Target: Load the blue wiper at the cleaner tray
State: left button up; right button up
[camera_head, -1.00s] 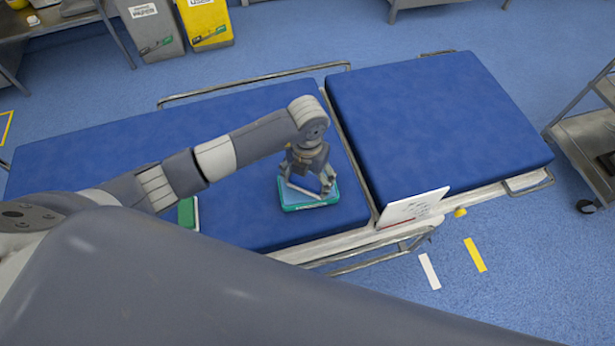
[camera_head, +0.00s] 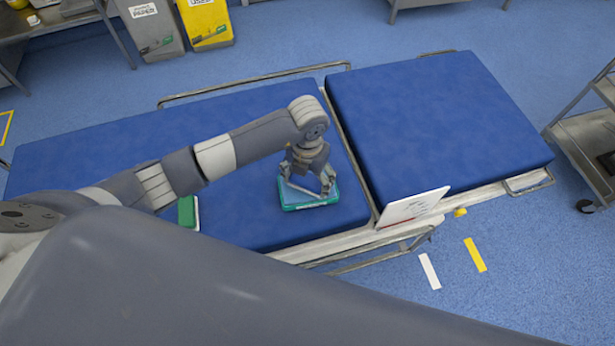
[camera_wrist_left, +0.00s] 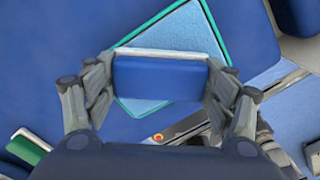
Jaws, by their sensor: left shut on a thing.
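The cleaner tray (camera_head: 312,206) is a shallow teal-rimmed tray with a light blue inside, lying on the blue operating table. Its teal rim also shows in the left wrist view (camera_wrist_left: 213,22). My left gripper (camera_head: 308,190) points down over the tray. In the left wrist view, my left gripper (camera_wrist_left: 160,78) is shut on the blue wiper (camera_wrist_left: 160,79), a blue block with a white edge, held between its fingers across the tray. I cannot tell whether the wiper touches the tray. In the head view the fingers mostly hide it. My right gripper is not in view.
A green and white block (camera_head: 187,212) lies on the table (camera_head: 430,120) left of the tray. A white printed panel (camera_head: 412,207) stands at the table's near edge, right of the tray. A metal cart (camera_head: 590,135) stands at the right. Most of the table top is clear.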

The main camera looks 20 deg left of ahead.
aim_at(308, 179)
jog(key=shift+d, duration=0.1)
pick_arm(q)
notch_tip(308, 179, up, 3)
jog(key=shift+f+p, duration=0.1)
jog(key=shift+p, duration=1.15)
notch_tip(308, 179, up, 4)
jog(key=p, duration=0.3)
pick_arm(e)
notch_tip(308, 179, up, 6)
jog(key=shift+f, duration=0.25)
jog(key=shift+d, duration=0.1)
